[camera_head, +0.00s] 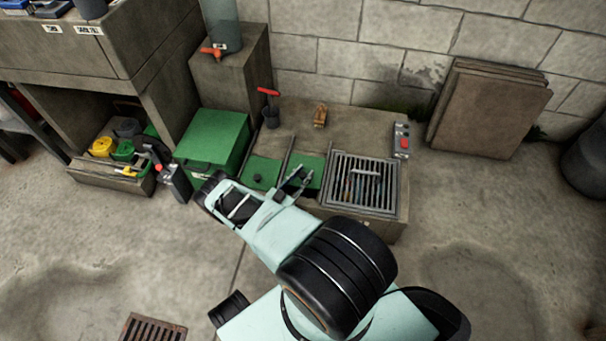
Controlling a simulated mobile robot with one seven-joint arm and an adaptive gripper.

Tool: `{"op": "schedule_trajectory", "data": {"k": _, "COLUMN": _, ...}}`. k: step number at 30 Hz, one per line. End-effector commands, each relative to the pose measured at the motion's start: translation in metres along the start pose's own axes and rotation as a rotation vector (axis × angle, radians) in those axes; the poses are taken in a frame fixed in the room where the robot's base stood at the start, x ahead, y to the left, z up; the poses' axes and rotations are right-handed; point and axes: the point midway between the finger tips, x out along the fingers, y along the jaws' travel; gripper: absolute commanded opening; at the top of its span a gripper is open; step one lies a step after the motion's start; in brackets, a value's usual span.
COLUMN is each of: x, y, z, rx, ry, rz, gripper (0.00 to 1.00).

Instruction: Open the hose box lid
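A green box (213,139) with a flat green lid, which I take for the hose box, stands on the floor left of a low concrete platform. Its lid is down. A small latch or handle shows low on its front, partly unclear. My gripper (296,177) is over the platform, to the right of the green box and apart from it. Its grey fingers look spread, with nothing between them. My pale arm rises from the bottom of the picture and hides part of the platform's front.
The platform holds green panels (259,172), a metal grate (364,184), a red-handled tool (270,108) and a grey switch box (402,140). A crate (112,178) of tools is at left. Brown boards (490,108) lean on the wall. Floor at right is clear.

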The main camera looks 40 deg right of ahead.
Motion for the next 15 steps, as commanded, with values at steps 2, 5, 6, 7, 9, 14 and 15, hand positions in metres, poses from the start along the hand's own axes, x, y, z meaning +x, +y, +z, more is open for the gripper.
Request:
{"op": "schedule_trajectory", "data": {"k": 2, "x": 0.000, "y": 0.000, "z": 0.000, "rx": 0.000, "ry": 0.000, "rz": 0.000, "gripper": 0.35}}
{"op": "schedule_trajectory", "data": {"k": 5, "x": 0.000, "y": 0.000, "z": 0.000, "rx": 0.000, "ry": 0.000, "rz": 0.000, "gripper": 0.37}}
{"op": "schedule_trajectory", "data": {"k": 6, "x": 0.000, "y": 0.000, "z": 0.000, "rx": 0.000, "ry": 0.000, "rz": 0.000, "gripper": 0.37}}
{"op": "schedule_trajectory", "data": {"k": 7, "x": 0.000, "y": 0.000, "z": 0.000, "rx": 0.000, "ry": 0.000, "rz": 0.000, "gripper": 0.37}}
{"op": "schedule_trajectory", "data": {"k": 9, "x": 0.000, "y": 0.000, "z": 0.000, "rx": 0.000, "ry": 0.000, "rz": 0.001, "gripper": 0.37}}
{"op": "schedule_trajectory", "data": {"k": 14, "x": -0.007, "y": 0.000, "z": 0.000, "rx": 0.000, "ry": -0.001, "rz": 0.000, "gripper": 0.37}}
{"op": "schedule_trajectory", "data": {"k": 15, "x": -0.012, "y": 0.000, "z": 0.001, "rx": 0.000, "ry": -0.002, "rz": 0.001, "gripper": 0.37}}
